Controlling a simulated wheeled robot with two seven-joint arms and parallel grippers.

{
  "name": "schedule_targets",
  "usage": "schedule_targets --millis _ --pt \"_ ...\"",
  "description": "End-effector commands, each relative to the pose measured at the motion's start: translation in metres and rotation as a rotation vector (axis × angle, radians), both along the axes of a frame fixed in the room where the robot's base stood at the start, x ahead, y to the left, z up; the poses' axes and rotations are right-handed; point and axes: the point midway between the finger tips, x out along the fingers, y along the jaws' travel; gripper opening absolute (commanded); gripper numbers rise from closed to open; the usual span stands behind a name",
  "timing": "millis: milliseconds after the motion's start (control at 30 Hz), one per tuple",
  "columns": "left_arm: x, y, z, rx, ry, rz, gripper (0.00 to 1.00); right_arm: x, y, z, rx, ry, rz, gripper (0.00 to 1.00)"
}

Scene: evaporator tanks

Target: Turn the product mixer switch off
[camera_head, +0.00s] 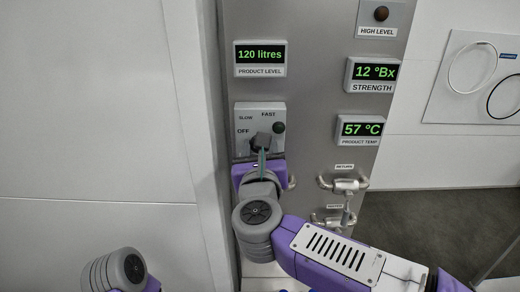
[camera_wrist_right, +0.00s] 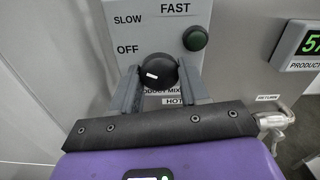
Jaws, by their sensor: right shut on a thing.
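The product mixer switch is a round black knob (camera_wrist_right: 158,72) on a light grey plate marked OFF, SLOW and FAST, with a green button to its upper right. A small white mark shows on the left part of the knob's face; which label it points at is hard to tell. In the head view the knob (camera_head: 262,139) is partly hidden behind my right gripper (camera_head: 263,155). In the wrist view my right gripper (camera_wrist_right: 160,84) has one finger on each side of the knob and is shut on it. My left gripper is out of view.
Displays for product level (camera_head: 260,56), strength (camera_head: 373,74) and product temperature (camera_head: 361,129) sit on the grey panel. Return valve handles (camera_head: 345,184) stick out at the right of the knob. A white wall (camera_head: 110,120) lies to the left.

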Motion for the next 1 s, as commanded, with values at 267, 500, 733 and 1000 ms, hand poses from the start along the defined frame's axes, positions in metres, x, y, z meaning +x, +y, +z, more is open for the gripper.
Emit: schedule_targets --millis 267,500,733,1000 --pt "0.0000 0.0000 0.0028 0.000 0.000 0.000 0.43 -0.0001 -0.0006 0.0009 -0.229 0.000 -0.001 0.14" --pt "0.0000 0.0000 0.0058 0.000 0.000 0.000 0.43 -0.0001 -0.0008 0.0008 -0.372 0.000 0.000 0.14" --pt "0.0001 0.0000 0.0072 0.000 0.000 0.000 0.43 0.0000 -0.0009 0.0007 -0.444 0.000 -0.001 0.14" --pt "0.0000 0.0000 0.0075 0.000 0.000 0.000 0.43 0.0000 -0.0008 0.0006 -0.466 -0.001 -0.001 0.14"
